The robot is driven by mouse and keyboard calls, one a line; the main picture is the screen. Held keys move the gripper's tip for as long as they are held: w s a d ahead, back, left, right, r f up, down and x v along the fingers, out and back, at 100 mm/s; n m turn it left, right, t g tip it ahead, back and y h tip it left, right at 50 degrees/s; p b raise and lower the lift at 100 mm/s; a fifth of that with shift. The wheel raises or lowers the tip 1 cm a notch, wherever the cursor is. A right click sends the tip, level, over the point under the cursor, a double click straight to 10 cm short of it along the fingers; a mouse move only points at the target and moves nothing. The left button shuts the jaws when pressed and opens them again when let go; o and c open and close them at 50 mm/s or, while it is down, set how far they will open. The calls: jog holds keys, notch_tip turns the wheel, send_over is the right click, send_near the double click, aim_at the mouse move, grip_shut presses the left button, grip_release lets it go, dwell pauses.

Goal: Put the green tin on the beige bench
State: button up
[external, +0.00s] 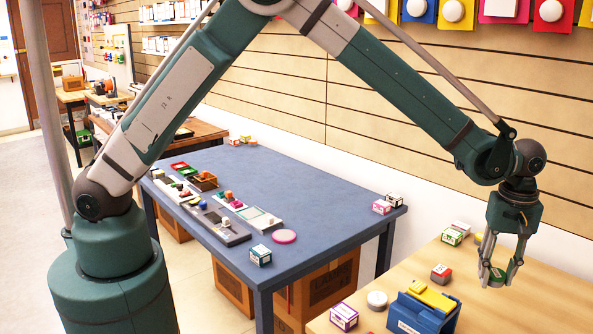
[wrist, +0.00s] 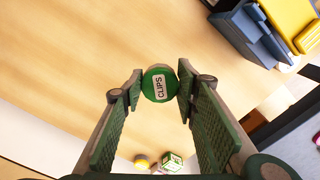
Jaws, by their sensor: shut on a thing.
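A round green tin (wrist: 156,93) with a white label reading "CLIPS" is held between the fingertips of my gripper (wrist: 159,86) in the wrist view. In the external view, my gripper (external: 496,276) points down over the beige bench (external: 505,312) at the right, with the green tin (external: 497,278) between its fingers. The tin looks to be at or just above the bench top; I cannot tell whether it touches. The tin's underside is hidden.
On the beige bench are a blue bin with a yellow item (external: 425,308), a white round tin (external: 377,299), a red box (external: 441,273), a purple box (external: 344,316) and a green-white box (external: 453,235). A blue table (external: 320,195) with small goods stands left.

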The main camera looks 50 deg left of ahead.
send_over(484, 314)
jog(key=shift+f, duration=3.15)
jog(key=shift+f+b, duration=0.3)
jog(key=shift+f, duration=1.55)
jog(key=shift+f, duration=0.1)
jog(key=o, duration=0.4)
jog(key=shift+f, duration=0.1)
jog(key=o, duration=0.5)
jog(key=shift+r, duration=0.2)
